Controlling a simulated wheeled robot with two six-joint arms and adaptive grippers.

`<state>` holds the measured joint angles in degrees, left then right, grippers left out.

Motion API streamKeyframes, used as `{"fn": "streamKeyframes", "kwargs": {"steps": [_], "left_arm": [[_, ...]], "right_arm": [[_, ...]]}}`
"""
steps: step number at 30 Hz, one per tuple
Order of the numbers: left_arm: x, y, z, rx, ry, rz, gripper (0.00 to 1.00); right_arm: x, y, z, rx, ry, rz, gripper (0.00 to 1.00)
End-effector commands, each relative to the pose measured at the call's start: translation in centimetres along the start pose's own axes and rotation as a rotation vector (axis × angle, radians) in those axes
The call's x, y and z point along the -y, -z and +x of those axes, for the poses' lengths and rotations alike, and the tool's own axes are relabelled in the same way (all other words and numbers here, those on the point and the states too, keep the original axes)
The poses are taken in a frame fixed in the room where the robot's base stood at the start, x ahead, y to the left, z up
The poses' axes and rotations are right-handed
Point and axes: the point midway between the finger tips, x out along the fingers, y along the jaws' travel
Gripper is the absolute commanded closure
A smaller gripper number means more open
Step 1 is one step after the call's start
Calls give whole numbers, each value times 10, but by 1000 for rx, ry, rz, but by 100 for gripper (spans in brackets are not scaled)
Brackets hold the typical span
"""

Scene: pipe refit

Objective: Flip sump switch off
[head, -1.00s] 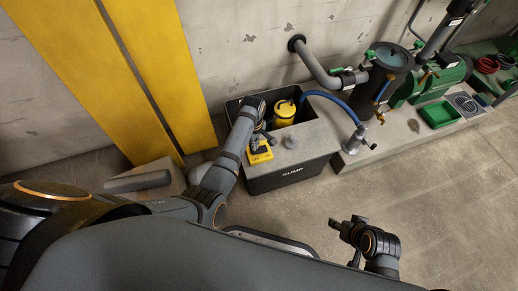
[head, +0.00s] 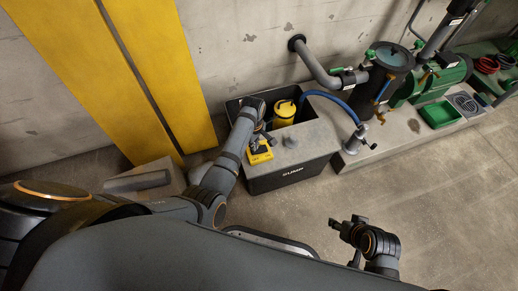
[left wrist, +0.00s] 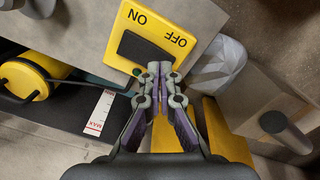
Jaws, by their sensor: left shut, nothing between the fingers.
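The sump switch is a yellow box (head: 259,153) on the near rim of the sump tank (head: 290,177). In the left wrist view the yellow box (left wrist: 181,41) shows a dark rocker (left wrist: 143,48) beside the words ON and OFF. Which way the rocker is tipped I cannot tell. My left gripper (left wrist: 160,68) is shut and empty, its fingertips at the OFF end of the rocker; whether they touch it is unclear. In the head view my left gripper (head: 263,138) is just behind the box. My right gripper (head: 348,224) hangs over the floor, away from the tank.
A yellow pump (head: 284,111) stands inside the open tank. A blue hose (head: 334,101) runs from it to a tap on the plinth. A grey knob (head: 290,142) sits on the rim right of the switch. A green tray (head: 439,114) lies further right. The floor in front is clear.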

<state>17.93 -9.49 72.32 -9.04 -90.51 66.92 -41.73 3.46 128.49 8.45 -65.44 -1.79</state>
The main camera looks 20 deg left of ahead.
Motion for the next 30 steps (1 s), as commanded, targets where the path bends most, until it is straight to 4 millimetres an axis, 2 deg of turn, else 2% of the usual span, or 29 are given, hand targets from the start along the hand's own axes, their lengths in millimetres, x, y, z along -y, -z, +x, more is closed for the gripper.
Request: {"fn": "streamKeyframes", "kwargs": {"steps": [30], "left_arm": [[0,0,16,0,0,0,100]], "right_arm": [[-1,-3,7,1,0,0,60]]}}
